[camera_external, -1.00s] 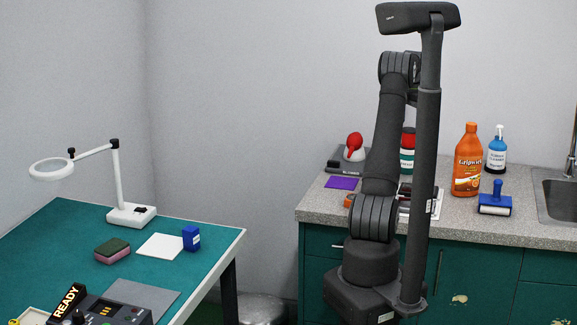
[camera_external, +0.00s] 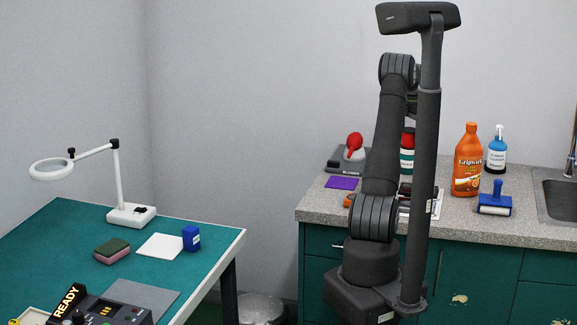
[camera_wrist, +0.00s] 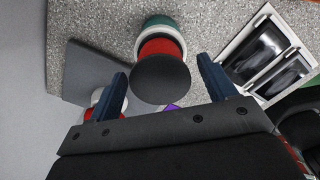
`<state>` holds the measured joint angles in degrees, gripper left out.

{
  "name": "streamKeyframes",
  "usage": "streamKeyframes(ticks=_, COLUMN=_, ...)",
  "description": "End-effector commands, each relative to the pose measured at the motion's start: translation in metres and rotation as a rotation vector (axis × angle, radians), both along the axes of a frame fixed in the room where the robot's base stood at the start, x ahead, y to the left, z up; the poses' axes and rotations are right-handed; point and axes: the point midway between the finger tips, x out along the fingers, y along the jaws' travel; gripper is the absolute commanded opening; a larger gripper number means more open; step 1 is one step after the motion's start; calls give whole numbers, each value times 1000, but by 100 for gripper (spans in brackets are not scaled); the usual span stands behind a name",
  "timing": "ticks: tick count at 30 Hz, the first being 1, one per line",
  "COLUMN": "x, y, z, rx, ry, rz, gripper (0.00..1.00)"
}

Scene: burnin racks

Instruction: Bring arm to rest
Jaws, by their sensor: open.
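My gripper (camera_wrist: 161,66) shows in the wrist view as two dark blue fingers spread wide apart, open. A round canister with a dark top, red side and green band (camera_wrist: 160,65) shows between and beyond the fingers; nothing appears clamped. In the external view my arm stands folded and upright in front of the grey counter (camera_external: 325,207), and it hides the gripper. The same canister (camera_external: 407,152) shows partly behind the arm.
A white tray (camera_wrist: 228,65) lies right of the fingers. A green table (camera_external: 60,225) with a magnifier lamp (camera_external: 118,180) stands at left.

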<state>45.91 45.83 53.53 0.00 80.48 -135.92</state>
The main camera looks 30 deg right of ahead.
Motion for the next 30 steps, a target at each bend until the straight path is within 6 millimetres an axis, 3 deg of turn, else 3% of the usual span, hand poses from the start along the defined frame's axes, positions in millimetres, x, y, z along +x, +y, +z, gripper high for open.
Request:
streamKeyframes(ticks=3, x=-2, y=-1, z=24, rx=-1, ry=0, rz=-1, gripper=77)
streamKeyframes(ticks=23, x=-115, y=-29, z=91, rx=1, ry=2, rz=-4, gripper=77)
streamKeyframes(ticks=30, x=-76, y=4, z=85, rx=2, ry=2, rz=70, gripper=77)
